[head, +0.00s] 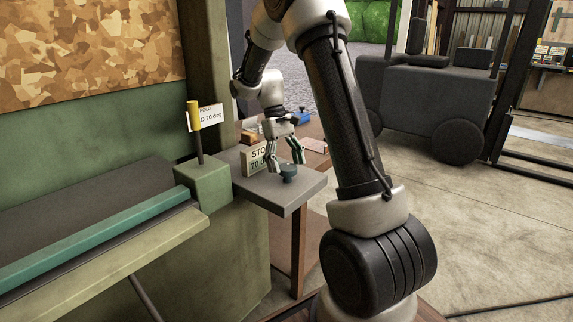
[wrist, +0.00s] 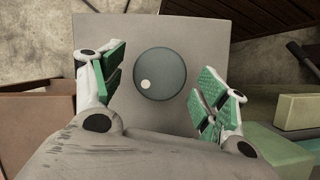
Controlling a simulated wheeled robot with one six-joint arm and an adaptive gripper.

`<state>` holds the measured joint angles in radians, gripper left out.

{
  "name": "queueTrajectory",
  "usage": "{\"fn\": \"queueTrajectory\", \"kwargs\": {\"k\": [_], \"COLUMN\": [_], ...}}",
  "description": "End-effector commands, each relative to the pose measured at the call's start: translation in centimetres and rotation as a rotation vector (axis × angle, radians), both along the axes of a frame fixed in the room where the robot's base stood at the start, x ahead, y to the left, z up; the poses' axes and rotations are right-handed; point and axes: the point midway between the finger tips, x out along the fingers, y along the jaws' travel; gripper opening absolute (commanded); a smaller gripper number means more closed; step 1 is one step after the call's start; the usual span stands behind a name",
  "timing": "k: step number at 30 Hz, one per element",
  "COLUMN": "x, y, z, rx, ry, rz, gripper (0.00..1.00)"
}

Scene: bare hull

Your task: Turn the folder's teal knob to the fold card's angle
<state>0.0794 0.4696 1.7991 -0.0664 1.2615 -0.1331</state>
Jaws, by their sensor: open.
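The teal knob (head: 288,172) sits on a grey shelf (head: 310,186) at the folder's end. In the wrist view the knob (wrist: 165,68) is a dark teal disc with a white dot (wrist: 145,84) at its lower left. My gripper (head: 284,156) is open above the knob. In the wrist view its green-padded fingers (wrist: 160,85) stand on either side of the knob, with a gap on both sides. The fold card (head: 208,117) is white and partly hidden behind a yellow-handled lever; "70 deg" is legible. The folder (head: 115,225) is green with a teal bar.
A cream block (head: 253,159) marked "STO" and "70" stands on the shelf behind the knob, partly hidden by my gripper. The yellow-handled lever (head: 194,115) rises left of the shelf. A brown table (head: 318,160) with small items lies behind. A dark forklift (head: 430,95) stands back right.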

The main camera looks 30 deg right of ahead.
Motion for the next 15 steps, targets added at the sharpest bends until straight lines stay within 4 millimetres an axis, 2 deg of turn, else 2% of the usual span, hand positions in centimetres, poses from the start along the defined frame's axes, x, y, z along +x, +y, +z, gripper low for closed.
{"fn": "queueTrajectory", "kwargs": {"k": [12,15], "x": [3.3,3.9], "y": [0.3,0.3], "z": [7.8,9.2], "rx": [0.000,0.000], "ry": [-0.005,-0.003], "rz": [0.000,0.000], "gripper": [0.74,0.74]}}
